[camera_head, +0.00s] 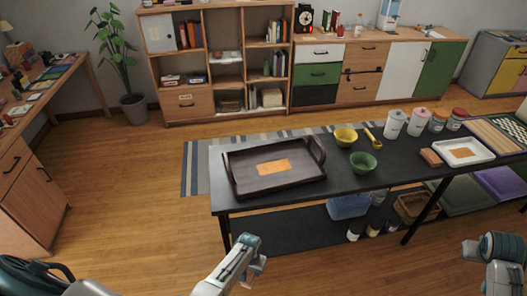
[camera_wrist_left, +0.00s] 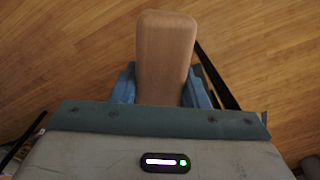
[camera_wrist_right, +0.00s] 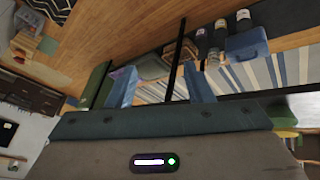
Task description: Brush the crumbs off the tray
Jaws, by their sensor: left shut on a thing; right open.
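A dark tray (camera_head: 232,172) with raised handles sits on the left part of the black table, with a flat orange-tan patch (camera_head: 273,167) on its floor. A smaller white tray (camera_head: 484,157) with an orange patch (camera_head: 463,153) lies farther right. I cannot make out single crumbs. My left gripper (camera_head: 256,266) is in front of the table, apart from the trays. In the left wrist view it is shut on a wooden block-like piece (camera_wrist_left: 166,55), perhaps a brush; no bristles show. My right gripper (camera_head: 470,251) is open and empty at the right, and its spread fingers (camera_wrist_right: 162,88) show in the right wrist view.
On the table (camera_head: 330,190) are a yellow bowl (camera_head: 346,137), a green bowl (camera_head: 363,163), a yellow scoop (camera_head: 374,138), several lidded canisters (camera_head: 416,122) and a brown block (camera_head: 430,157). Floor before the table is clear.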

